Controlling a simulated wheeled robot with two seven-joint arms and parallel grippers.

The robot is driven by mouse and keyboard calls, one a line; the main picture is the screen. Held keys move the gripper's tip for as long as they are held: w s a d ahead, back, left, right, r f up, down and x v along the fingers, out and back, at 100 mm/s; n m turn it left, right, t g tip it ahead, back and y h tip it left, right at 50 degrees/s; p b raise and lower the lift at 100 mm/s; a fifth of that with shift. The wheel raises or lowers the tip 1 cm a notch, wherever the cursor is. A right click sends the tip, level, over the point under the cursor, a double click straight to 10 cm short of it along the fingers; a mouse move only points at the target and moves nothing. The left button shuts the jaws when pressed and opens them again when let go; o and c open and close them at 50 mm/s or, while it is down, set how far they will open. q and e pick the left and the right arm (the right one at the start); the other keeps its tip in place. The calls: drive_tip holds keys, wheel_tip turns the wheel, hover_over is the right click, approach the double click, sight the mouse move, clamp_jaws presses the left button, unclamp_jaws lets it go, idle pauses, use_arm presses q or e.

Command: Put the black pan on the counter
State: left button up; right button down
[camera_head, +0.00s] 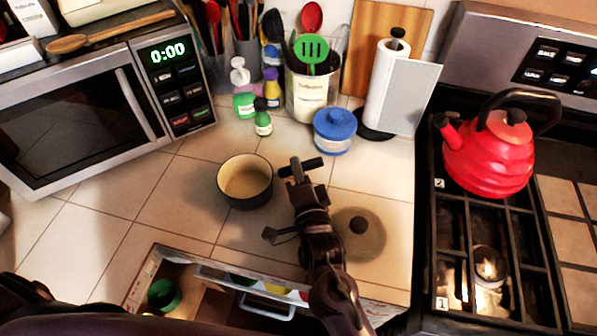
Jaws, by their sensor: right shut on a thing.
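The black pan (236,201), dark outside and pale inside, is upright over the tiled counter (190,184), left of my right gripper. It looks on or just above the tiles; I cannot tell whether it touches. My right gripper (299,169) is shut on the pan's dark handle (314,163), which points right. The jaws partly hide the handle. My left gripper is not in view.
A glass lid (372,238) lies right of my arm. Behind are a blue-lidded pot (334,136), bottles and a utensil holder (307,95). A microwave (70,110) stands left, a stove with red kettle (487,157) right. An open drawer (190,299) is below.

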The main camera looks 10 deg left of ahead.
drive_tip(key=c, duration=1.8)
unclamp_jaws()
drive_tip(key=shift+f, duration=0.15)
drive_tip(key=shift+c, duration=0.2)
drive_tip(key=o, duration=0.4)
drive_tip(key=shift+o, duration=0.2)
drive_tip(key=shift+r, duration=0.3)
drive_tip(key=v, duration=0.3)
drive_tip(key=b+v, duration=0.1)
drive_tip(key=v, duration=0.3)
drive_tip(key=b+v, duration=0.1)
drive_tip(key=v, duration=0.2)
drive_tip(key=shift+s+d+f, duration=0.15)
drive_tip(key=shift+s+f, duration=0.1)
drive_tip(key=shift+s, duration=0.15)
drive_tip(key=shift+s+d+r, duration=0.15)
drive_tip(key=shift+s+d, duration=0.15)
drive_tip(key=shift+s, duration=0.3)
